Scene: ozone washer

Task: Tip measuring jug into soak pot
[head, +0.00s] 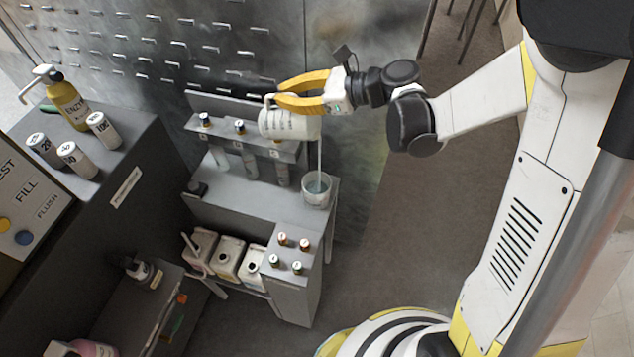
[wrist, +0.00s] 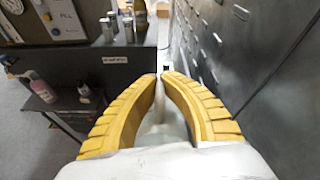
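The measuring jug (head: 284,124) is white with dark markings and is tilted nearly onto its side above the grey bench. My gripper (head: 274,101) is shut on the jug, with its yellow fingers at the jug's upper left, by the handle. In the wrist view my yellow fingers (wrist: 160,82) close together around a pale part, and a white surface fills the bottom of the view. A thin pale stream runs down from the jug's right end into the soak pot (head: 316,190). The pot is a small round light vessel standing upright at the bench's right end, with pale blue-green liquid inside.
A rack (head: 245,140) with several capped tubes stands behind the jug. A yellow pump bottle (head: 70,106) and several canisters (head: 74,158) stand on the left cabinet. Floor right of the bench is clear.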

